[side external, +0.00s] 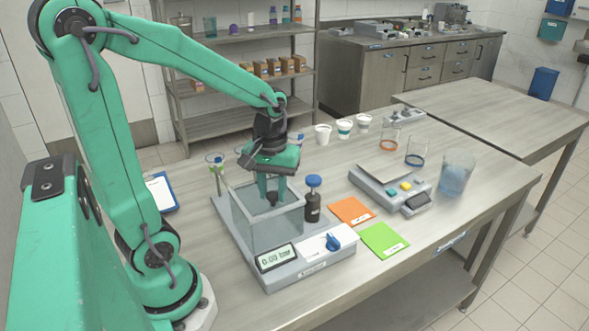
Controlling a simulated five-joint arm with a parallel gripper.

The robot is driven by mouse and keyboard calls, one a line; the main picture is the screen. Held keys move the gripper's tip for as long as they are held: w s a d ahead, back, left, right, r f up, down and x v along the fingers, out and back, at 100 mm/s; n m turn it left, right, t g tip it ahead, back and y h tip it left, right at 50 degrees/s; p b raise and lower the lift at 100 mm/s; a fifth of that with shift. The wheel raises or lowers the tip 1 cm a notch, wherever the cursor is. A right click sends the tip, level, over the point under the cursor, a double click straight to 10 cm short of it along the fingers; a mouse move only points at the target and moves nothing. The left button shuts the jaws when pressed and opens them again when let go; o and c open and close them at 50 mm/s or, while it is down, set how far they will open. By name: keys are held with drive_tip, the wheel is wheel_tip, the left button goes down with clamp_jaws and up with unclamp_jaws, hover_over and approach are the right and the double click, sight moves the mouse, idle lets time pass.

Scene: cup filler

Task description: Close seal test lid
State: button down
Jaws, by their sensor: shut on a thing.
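The seal tester (318,263) stands on the near left of the table, with a clear box (262,228) on its base. Its display (276,257) reads about 0.00 bar, and a blue knob (333,242) sits beside it. My gripper (272,197) points down at the top of the clear box, shut on a small dark knob-like piece (272,200). This piece seems to belong to the clear lid, but the lid's edges blend with the box walls. I cannot tell whether the lid touches the rim all round.
A dark bottle with a blue cap (313,200) stands close right of the box. Orange (351,211) and green (384,240) cards lie nearby. The front right tabletop is clear.

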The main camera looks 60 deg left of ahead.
drive_tip(key=shift+w+d+r, duration=0.1)
drive_tip(key=shift+d, duration=0.1)
drive_tip(key=c, duration=1.1)
unclamp_jaws()
drive_tip(key=shift+r, duration=3.9)
drive_tip(key=s+d+r+m+t, duration=0.1)
drive_tip(key=s+d+m+t, duration=0.3)
drive_tip(key=d+m, duration=0.3)
drive_tip(key=shift+s+r+m+t, duration=0.4)
drive_tip(key=shift+m+t, duration=0.4)
drive_tip(key=shift+m, duration=0.3)
